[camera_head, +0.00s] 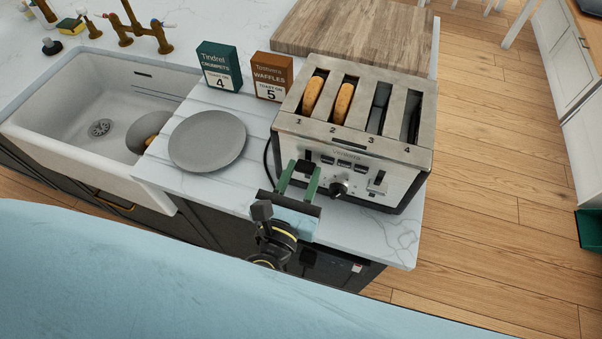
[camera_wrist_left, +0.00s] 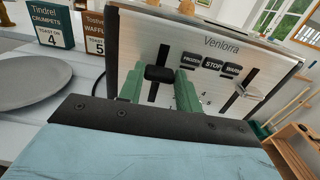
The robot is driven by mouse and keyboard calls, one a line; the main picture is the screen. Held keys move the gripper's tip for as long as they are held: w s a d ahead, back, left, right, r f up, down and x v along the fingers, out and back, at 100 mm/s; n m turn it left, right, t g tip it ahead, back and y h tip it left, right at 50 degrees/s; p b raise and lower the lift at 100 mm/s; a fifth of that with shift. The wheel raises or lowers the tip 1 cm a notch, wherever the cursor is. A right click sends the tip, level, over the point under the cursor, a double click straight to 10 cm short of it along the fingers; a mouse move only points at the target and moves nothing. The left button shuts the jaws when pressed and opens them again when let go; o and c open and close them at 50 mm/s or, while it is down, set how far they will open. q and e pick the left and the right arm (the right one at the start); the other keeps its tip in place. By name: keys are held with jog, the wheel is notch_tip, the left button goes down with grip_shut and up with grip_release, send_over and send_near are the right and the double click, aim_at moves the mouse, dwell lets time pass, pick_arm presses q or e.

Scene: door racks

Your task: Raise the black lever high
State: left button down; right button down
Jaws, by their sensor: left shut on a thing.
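The toaster (camera_head: 352,140) stands on the counter with its control face towards me. The black lever (camera_wrist_left: 160,73) sits in a dark vertical slot on the left of that face, with slot showing above and below it. It also shows in the head view (camera_head: 304,166). My left gripper (camera_head: 302,176) has its green fingers on either side of the black lever, shut on it. In the left wrist view the fingers (camera_wrist_left: 160,88) flank the lever. A second, pale lever (camera_wrist_left: 251,92) is on the right of the face. My right gripper is not in view.
Bread-like pieces (camera_head: 313,93) stand in slots 1 and 2; slots 3 and 4 look empty. A grey plate (camera_head: 207,141), a crumpets box (camera_head: 219,67) and a waffles box (camera_head: 268,77) are to the left. A wooden board (camera_head: 355,35) lies behind. The sink (camera_head: 70,110) is far left.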

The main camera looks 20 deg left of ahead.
pick_arm(q)
jog(key=shift+w+r+p, duration=0.1)
jog(key=shift+r+p, duration=1.25)
jog(key=shift+r, duration=0.15)
jog(key=c, duration=1)
grip_release()
jog(key=shift+o, duration=0.2)
jog(key=shift+f, duration=0.1)
jog(key=shift+s+f, duration=0.1)
jog(key=shift+s, duration=0.1)
jog(key=s+b, duration=0.5)
jog(key=s, duration=0.8)
jog(key=shift+a, duration=0.25)
